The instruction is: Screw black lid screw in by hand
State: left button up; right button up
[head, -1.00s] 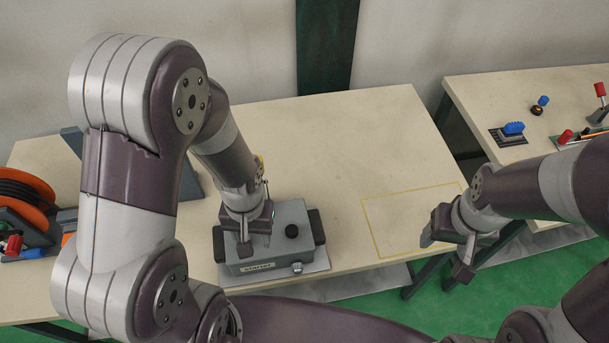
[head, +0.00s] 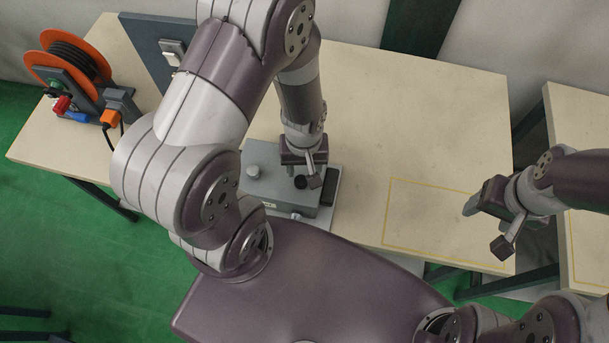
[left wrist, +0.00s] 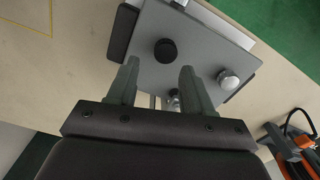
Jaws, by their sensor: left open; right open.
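A grey box (head: 285,206) with dark end pieces sits on the table. The black lid screw (head: 301,182) stands on its lid; in the left wrist view the black screw (left wrist: 165,51) shows between and just past the fingertips. A silver knob (head: 253,172) stands on the lid to its left; the knob also shows in the left wrist view (left wrist: 228,79). My left gripper (head: 303,174) is open and empty over the lid, close to the black screw; I cannot tell the height gap.
An orange cable reel (head: 68,62) stands at the table's left end. A dark upright panel (head: 155,50) is behind my left arm. A yellow outlined area (head: 425,222) on the table is empty. A second table (head: 580,120) stands at the right.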

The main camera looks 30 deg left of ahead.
aim_at(299, 180)
pick_arm(q)
jog(key=shift+f+b, duration=0.35)
jog(key=shift+f, duration=0.25)
jog(key=shift+s+a+f+b, duration=0.4)
jog(key=shift+s+f+b, duration=0.05)
jog(key=shift+f+b, duration=0.5)
jog(key=shift+b, duration=0.05)
jog(key=shift+f+b, duration=0.3)
jog(key=shift+w+d+f+b, duration=0.15)
jog(key=shift+f+b, duration=0.2)
jog(key=shift+f, duration=0.05)
jog(key=shift+r, duration=0.15)
jog(key=shift+a, duration=0.2)
pick_arm(e)
jog(key=f, duration=0.4)
jog(key=shift+s+a, duration=0.4)
